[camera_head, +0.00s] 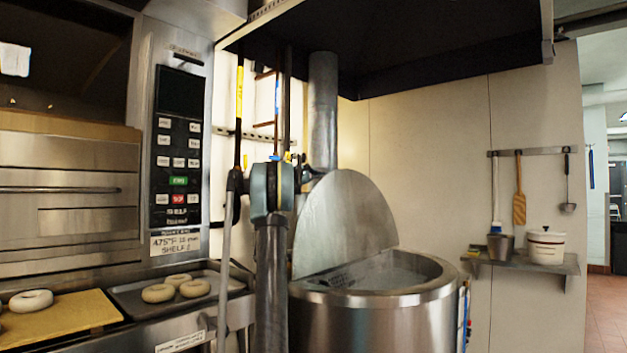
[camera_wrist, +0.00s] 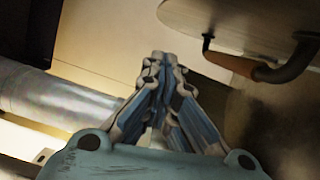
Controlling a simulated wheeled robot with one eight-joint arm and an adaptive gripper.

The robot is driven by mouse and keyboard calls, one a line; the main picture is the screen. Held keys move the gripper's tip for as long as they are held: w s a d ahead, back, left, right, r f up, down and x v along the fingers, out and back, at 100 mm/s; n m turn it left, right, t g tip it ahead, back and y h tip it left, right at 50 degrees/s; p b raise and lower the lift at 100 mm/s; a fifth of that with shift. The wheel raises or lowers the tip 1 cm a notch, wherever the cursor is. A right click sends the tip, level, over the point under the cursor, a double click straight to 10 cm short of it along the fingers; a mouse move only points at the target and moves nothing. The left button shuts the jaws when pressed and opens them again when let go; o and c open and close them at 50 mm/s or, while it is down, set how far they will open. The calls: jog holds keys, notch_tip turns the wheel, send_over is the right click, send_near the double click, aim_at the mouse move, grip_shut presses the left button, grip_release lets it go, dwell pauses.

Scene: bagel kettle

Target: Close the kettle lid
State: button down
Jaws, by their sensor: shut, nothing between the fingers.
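The steel kettle (camera_head: 372,318) stands right of centre in the head view. Its round lid (camera_head: 345,225) is raised, tilted up at the left and back side of the open rim. In the wrist view the lid (camera_wrist: 225,22) is at the upper right, with a handle (camera_wrist: 232,63) of brown grip and dark metal bracket on the side facing me. My gripper (camera_wrist: 162,56) is shut and empty, its fingertips left of the handle and apparently apart from it. In the head view my arm stands left of the lid; the fingertips cannot be made out there.
A counter left of the kettle holds a tray (camera_head: 118,299) of bagels and a wooden board (camera_head: 62,318). An oven control panel (camera_head: 178,150) rises behind. A vertical pipe (camera_head: 323,110) stands behind the lid, and a wall shelf (camera_head: 520,263) is at right.

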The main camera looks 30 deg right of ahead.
jog(key=shift+s+d+r, duration=0.1)
jog(key=shift+s+d, duration=0.15)
jog(key=shift+s, duration=0.4)
jog(key=shift+s+d+r, duration=0.15)
jog(key=shift+s+d, duration=0.05)
jog(key=shift+s, duration=0.4)
jog(key=shift+s+d+r, duration=0.1)
jog(key=shift+s+d, duration=0.15)
jog(key=shift+s, duration=0.4)
